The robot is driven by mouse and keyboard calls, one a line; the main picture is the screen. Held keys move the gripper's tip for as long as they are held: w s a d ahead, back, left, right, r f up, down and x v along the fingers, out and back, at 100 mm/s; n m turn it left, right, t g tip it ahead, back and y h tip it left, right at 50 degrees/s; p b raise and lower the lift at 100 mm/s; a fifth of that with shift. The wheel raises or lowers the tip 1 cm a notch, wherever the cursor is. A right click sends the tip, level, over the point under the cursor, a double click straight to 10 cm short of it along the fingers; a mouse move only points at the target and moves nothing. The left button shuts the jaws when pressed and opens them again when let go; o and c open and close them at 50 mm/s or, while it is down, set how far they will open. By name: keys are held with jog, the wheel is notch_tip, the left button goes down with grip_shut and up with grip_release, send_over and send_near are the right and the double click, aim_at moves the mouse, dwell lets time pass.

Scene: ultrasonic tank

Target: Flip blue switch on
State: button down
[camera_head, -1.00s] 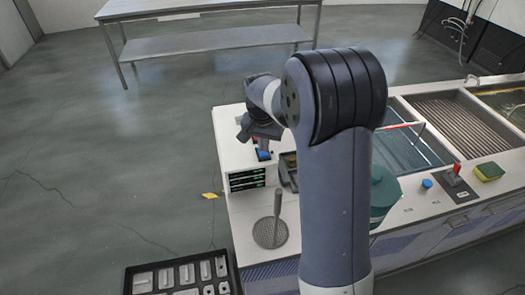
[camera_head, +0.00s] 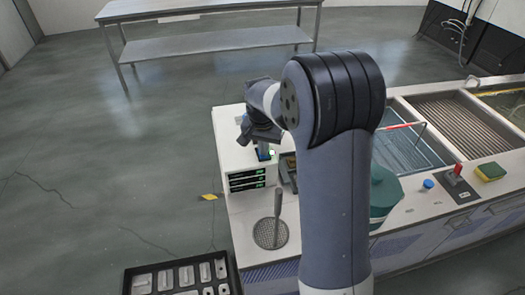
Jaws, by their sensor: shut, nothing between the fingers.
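The blue switch (camera_head: 264,152) sits on the top of the white control box (camera_head: 231,152), near its right front corner. My gripper (camera_head: 262,139) is shut and empty, pointing down right over the switch. I cannot tell whether its fingertips touch the switch. A small green light (camera_head: 273,154) shows beside the switch. Green displays (camera_head: 247,180) are lit on the front of the box. Part of the box top is hidden by my gripper and wrist.
A strainer (camera_head: 270,232) with an upright handle stands on the counter in front of the box. A grey bin (camera_head: 287,172) is just right of the box. A teal container (camera_head: 384,193), a red-handled switch (camera_head: 458,171) and a sponge (camera_head: 490,172) are farther right.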

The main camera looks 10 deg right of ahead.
notch_tip(320, 180, up, 7)
jog(key=p, duration=0.5)
jog(key=shift+f, duration=0.1)
dwell(0.4)
notch_tip(320, 180, down, 7)
jog(key=b, duration=0.5)
jog(key=shift+r, duration=0.25)
